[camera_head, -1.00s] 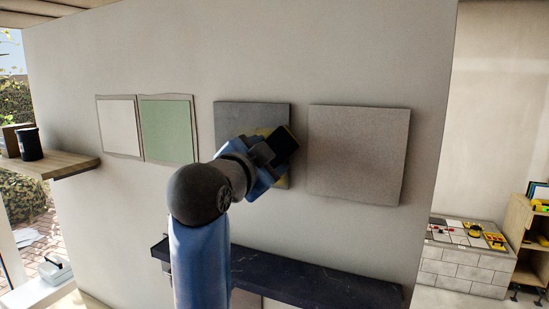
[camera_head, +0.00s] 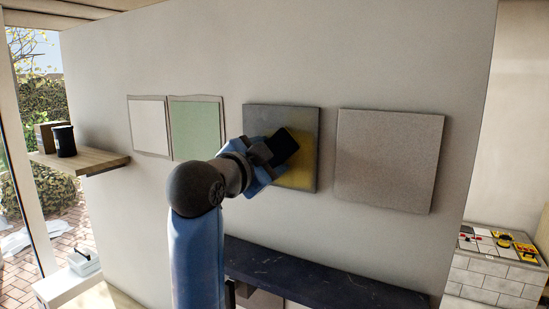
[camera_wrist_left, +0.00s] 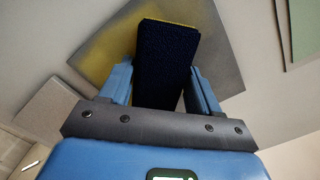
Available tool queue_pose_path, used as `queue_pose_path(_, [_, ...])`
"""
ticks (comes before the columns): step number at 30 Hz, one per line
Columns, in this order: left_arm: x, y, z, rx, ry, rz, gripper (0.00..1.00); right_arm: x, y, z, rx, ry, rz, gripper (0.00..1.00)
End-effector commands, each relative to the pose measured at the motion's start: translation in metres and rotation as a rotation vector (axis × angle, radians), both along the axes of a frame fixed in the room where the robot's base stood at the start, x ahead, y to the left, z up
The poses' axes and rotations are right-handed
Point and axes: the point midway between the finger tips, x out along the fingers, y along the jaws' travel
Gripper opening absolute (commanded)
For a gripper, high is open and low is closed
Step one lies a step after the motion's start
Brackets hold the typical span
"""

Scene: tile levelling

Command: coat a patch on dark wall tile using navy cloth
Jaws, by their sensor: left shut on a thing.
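The dark wall tile (camera_head: 278,118) hangs on the wall in the head view, with a yellow patch (camera_head: 298,177) over its lower right part. The tile also shows in the left wrist view (camera_wrist_left: 215,65), with yellow (camera_wrist_left: 112,52) beside and behind the cloth. My left gripper (camera_head: 270,160) is in front of the tile and shut on the navy cloth (camera_head: 285,146). The cloth, a dark folded pad (camera_wrist_left: 165,62), stands out between the blue fingers over the tile. Whether it touches the tile I cannot tell. My right gripper is not in view.
A light grey tile (camera_head: 388,160) hangs just right of the dark one. A green panel (camera_head: 196,129) and a white panel (camera_head: 149,125) hang left. A dark ledge (camera_head: 320,281) juts out below. A wooden shelf (camera_head: 95,162) holds a black container (camera_head: 64,141).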

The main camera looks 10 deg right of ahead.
Motion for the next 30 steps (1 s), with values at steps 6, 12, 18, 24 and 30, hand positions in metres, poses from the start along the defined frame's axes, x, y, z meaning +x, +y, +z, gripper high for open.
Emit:
queue_pose_path(6, [0.007, 0.009, 0.000, 0.001, 0.000, 0.004, 0.34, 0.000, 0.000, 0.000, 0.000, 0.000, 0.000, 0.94])
queue_pose_path(12, [0.016, 0.022, 0.000, 0.002, 0.001, 0.004, 0.34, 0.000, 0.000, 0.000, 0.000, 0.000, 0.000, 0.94])
queue_pose_path(18, [0.021, 0.029, 0.000, 0.000, 0.001, 0.002, 0.34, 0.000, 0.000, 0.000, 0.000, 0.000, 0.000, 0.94])
queue_pose_path(24, [0.025, 0.034, 0.000, 0.000, 0.001, 0.002, 0.34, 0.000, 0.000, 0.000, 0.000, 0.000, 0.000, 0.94])
queue_pose_path(30, [0.034, 0.046, 0.000, 0.000, 0.001, 0.004, 0.34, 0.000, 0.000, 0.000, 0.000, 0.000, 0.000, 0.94])
